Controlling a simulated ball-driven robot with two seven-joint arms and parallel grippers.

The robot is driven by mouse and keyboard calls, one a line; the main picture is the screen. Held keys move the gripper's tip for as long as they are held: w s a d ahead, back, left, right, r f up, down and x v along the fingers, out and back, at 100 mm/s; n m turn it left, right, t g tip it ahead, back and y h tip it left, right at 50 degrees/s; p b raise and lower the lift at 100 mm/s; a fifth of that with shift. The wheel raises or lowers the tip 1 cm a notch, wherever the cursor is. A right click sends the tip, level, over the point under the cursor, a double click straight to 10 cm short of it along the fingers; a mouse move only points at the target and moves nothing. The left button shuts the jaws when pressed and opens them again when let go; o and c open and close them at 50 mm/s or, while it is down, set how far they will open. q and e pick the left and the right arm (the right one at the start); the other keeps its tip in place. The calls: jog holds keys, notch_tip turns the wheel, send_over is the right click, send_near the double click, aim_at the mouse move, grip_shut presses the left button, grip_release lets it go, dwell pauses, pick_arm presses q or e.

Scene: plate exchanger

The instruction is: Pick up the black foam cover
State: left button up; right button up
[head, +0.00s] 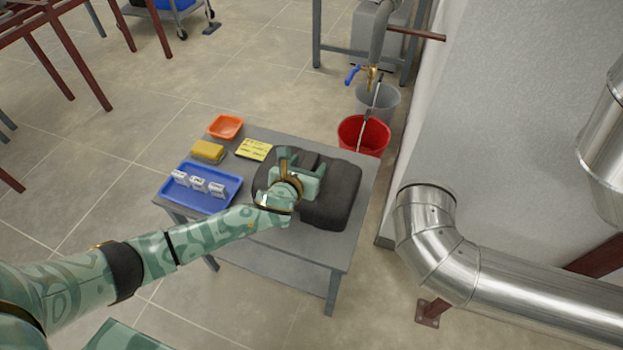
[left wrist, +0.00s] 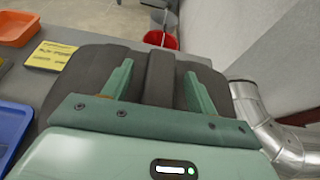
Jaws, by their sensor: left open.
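The black foam cover (head: 333,196) is a dark, thick, rounded block lying on the right part of a small grey table. My left gripper (head: 301,163) is over the cover and hides part of its left half. In the left wrist view the cover (left wrist: 75,85) fills the middle, with a raised ridge (left wrist: 159,78) running between the two fingers. The left gripper (left wrist: 158,80) is open, one finger on each side of the ridge. I cannot tell whether the fingers touch it. My right gripper is in neither view.
The grey table (head: 258,236) also holds a blue tray (head: 206,206) with white blocks, a yellow sponge (head: 208,151), a yellow note (head: 254,149) and an orange bowl (head: 225,127). A red bucket (head: 362,136) and a silver pipe (head: 432,250) stand to the right.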

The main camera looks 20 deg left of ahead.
pick_arm(q)
jog(key=shift+w+f, duration=0.4)
jog(key=shift+w, duration=0.2)
jog(key=shift+r, duration=0.2)
grip_shut()
